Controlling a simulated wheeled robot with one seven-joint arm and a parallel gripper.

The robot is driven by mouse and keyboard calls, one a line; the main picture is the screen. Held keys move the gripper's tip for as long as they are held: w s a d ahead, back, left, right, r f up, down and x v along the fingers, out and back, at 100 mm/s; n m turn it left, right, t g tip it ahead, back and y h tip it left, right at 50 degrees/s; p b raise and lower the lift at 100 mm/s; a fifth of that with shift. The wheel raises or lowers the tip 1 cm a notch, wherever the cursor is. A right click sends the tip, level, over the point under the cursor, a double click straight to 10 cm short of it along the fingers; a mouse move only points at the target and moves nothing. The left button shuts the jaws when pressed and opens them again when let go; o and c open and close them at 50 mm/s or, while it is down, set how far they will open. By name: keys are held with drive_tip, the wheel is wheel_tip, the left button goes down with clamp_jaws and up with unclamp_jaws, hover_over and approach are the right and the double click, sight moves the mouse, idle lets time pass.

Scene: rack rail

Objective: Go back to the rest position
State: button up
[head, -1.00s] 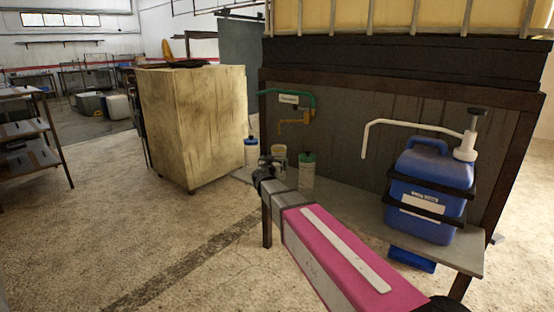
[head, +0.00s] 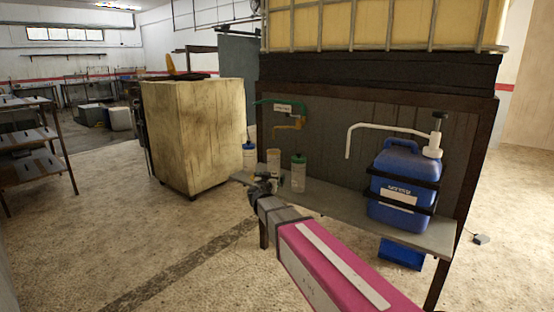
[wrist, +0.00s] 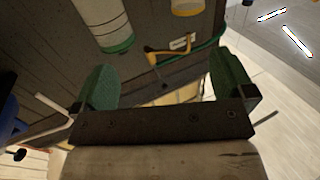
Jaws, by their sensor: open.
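My gripper (head: 264,186) is at the end of my pink arm, in front of the left part of the grey shelf (head: 345,215). In the wrist view my gripper (wrist: 164,82) has two green fingers spread wide apart with nothing between them. A green-capped bottle (head: 298,174), a beige container (head: 273,161) and a blue-capped bottle (head: 249,157) stand on the shelf near the gripper. In the wrist view a white container with a green end (wrist: 103,22) shows beyond the fingers. The rest position itself is not marked in the views.
A blue jerrycan (head: 402,185) with a pump is strapped at the shelf's right. A yellow-handled tap (head: 290,124) is on the dark panel behind. A worn beige cabinet (head: 195,135) stands at left. The floor at front left (head: 110,235) is clear.

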drive_tip(key=s+d+f+m+g+h, duration=0.1)
drive_tip(key=s+d+f+g, duration=0.5)
drive_tip(key=d, duration=0.3)
drive_tip(key=s+d+f+g+h, duration=0.1)
drive_tip(key=s+d+f+g, duration=0.3)
drive_tip(key=s+d+f, duration=0.45)
drive_tip(key=s+d+f+n+g+y, duration=0.2)
drive_tip(key=s+f, duration=0.3)
drive_tip(key=s, duration=0.3)
drive_tip(key=s+d+f+n+g+y, duration=0.2)
drive_tip(key=s+f+g+y, duration=0.2)
drive_tip(key=s, duration=0.4)
drive_tip(key=shift+d+f+g+y, duration=0.15)
drive_tip(key=shift+f+g+y, duration=0.15)
drive_tip(key=shift+f+g, duration=0.45)
